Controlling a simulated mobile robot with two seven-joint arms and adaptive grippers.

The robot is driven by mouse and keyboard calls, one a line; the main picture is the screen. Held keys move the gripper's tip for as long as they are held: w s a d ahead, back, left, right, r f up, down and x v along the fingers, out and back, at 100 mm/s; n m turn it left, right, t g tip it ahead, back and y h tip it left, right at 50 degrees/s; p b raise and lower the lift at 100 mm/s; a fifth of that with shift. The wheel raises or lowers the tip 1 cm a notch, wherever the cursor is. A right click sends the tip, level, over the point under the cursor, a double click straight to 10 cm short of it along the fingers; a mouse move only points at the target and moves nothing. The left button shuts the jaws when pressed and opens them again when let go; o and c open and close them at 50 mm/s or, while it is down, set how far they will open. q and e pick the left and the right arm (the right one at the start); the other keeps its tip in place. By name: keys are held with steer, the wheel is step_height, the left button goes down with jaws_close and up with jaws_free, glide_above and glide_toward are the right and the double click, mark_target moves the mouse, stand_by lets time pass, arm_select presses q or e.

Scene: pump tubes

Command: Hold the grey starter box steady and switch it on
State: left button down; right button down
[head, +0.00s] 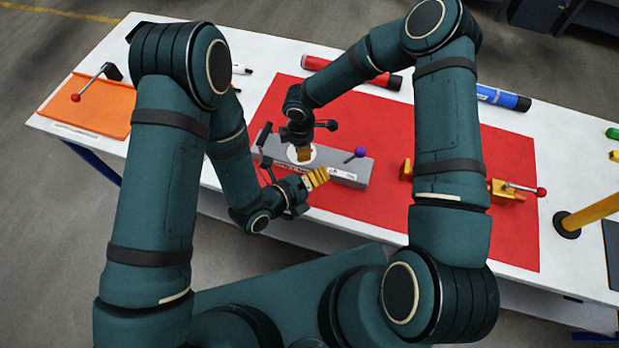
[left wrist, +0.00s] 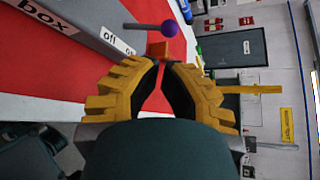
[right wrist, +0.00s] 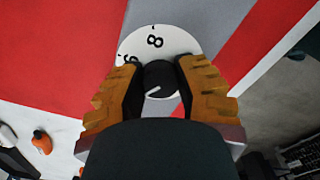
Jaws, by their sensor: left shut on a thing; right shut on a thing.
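The grey starter box (head: 345,172) lies on the red mat, with a white numbered dial (right wrist: 185,40) and a lever with a purple ball (head: 360,152). My right gripper (head: 303,153) is shut on the dial's black knob (right wrist: 158,78). My left gripper (head: 326,174) is shut at the near side of the box; I cannot make out anything between its fingertips. In the left wrist view, the purple ball (left wrist: 168,28) is beyond these fingertips and apart from them. The "off" label (left wrist: 111,39) shows on the box; the neighbouring label is only partly readable.
The red mat (head: 450,225) has free room in front. An orange clamp-like device (head: 507,195) with a red-knobbed handle lies right of the box. Red (head: 345,70) and blue (head: 503,97) cylinders lie behind. An orange board (head: 92,110) is at left, a yellow post (head: 592,212) at right.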

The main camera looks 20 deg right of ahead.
arm_select(q)
steer(key=shift+v, duration=1.4)
arm_select(e)
steer(key=shift+d, duration=0.1)
steer(key=c, duration=0.6)
jaws_free()
steer(key=shift+f, duration=0.1)
steer(key=shift+c, duration=0.2)
arm_select(q)
steer(key=shift+w+f, duration=0.1)
